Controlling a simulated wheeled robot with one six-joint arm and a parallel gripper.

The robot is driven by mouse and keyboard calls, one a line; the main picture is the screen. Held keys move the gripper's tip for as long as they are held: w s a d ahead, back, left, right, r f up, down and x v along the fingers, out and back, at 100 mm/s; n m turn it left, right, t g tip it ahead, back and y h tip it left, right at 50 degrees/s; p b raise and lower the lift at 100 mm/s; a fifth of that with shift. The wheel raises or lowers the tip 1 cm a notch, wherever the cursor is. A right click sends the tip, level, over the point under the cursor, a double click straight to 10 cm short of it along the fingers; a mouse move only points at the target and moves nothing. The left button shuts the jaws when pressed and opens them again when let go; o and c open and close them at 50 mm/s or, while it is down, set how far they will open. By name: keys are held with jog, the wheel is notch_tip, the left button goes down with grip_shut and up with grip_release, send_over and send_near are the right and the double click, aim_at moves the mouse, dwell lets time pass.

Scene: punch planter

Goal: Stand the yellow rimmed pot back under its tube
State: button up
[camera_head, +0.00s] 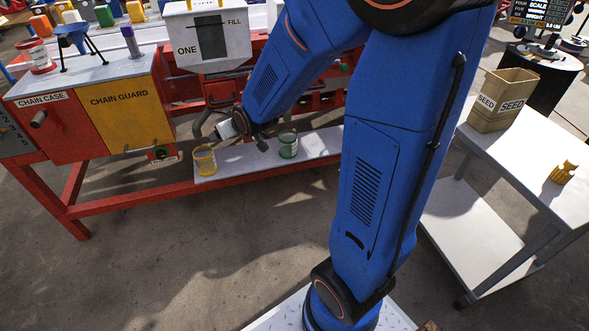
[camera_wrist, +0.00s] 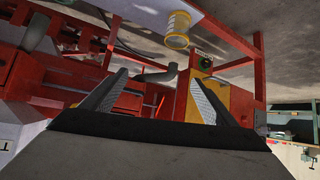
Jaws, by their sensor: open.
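The yellow rimmed pot (camera_head: 205,160) stands upright near the left end of a pale low shelf (camera_head: 240,160) in the head view. It also shows at the top of the wrist view (camera_wrist: 177,32), beyond my fingertips and apart from them. A bent grey tube (camera_head: 197,125) hangs from the red machine above the pot's left side; a grey tube (camera_wrist: 162,75) also shows between my fingers in the wrist view. My gripper (camera_wrist: 159,80) is open with nothing between its fingers. In the head view it is small and partly hidden, above and right of the pot.
A green rimmed pot (camera_head: 288,144) stands farther right on the shelf. The yellow chain guard (camera_head: 125,110) and red frame flank the left side. A hopper marked ONE (camera_head: 215,45) sits above. At right, a white cart (camera_head: 520,160) bears a seed bag (camera_head: 500,100) and a small yellow object (camera_head: 563,173).

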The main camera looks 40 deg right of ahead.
jog(key=s+r+g, duration=0.2)
jog(key=s+r, duration=0.2)
jog(key=s, duration=1.3)
jog(key=s+d+r+m+g, duration=0.1)
jog(key=s+r+g, duration=0.2)
jog(key=s, duration=1.5)
notch_tip(320, 180, up, 2)
jog(key=shift+r, duration=0.15)
jog(key=shift+w, duration=0.1)
